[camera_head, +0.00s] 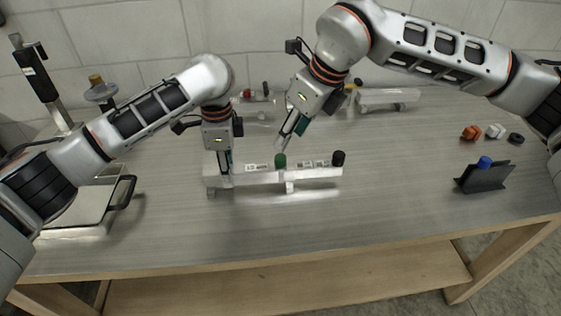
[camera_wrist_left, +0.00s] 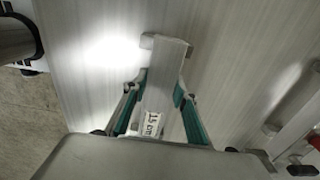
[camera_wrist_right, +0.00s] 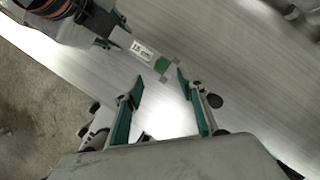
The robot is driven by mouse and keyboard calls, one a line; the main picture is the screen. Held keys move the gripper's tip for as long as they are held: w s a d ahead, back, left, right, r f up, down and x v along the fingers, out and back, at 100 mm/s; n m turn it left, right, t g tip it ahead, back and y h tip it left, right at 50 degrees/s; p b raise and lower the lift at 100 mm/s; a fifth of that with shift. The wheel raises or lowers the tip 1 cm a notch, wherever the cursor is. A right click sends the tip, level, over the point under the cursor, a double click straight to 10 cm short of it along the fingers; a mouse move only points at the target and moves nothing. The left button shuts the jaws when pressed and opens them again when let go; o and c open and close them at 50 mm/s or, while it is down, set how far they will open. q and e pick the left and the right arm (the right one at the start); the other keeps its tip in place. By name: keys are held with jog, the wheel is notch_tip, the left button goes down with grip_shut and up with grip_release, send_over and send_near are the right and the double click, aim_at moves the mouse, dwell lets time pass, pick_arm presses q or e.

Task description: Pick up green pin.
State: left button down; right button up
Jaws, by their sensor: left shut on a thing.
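The green pin (camera_head: 280,160) stands upright on the aluminium trailer (camera_head: 258,179) in the middle of the table. From above, its green top (camera_wrist_right: 162,65) shows in the right wrist view. My left gripper (camera_head: 222,166) is shut on the left end of this trailer, with its teal fingers on both sides of the bar (camera_wrist_left: 166,60). My right gripper (camera_head: 290,137) is tilted above and close to the green pin. In the right wrist view its fingers (camera_wrist_right: 160,82) are apart and empty, with the pin just beyond the gap between the tips.
A black pin (camera_head: 338,158) stands at the trailer's right end. A blue pin (camera_head: 485,162) stands at a black holder (camera_head: 484,178) on the right. Another trailer (camera_head: 388,97) lies at the back. A tray-like device (camera_head: 75,208) is at the left. The table front is clear.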

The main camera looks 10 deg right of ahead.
aim_at(281, 157)
jog(key=x, duration=0.9)
jog(key=shift+d, duration=0.2)
jog(key=c, duration=1.1)
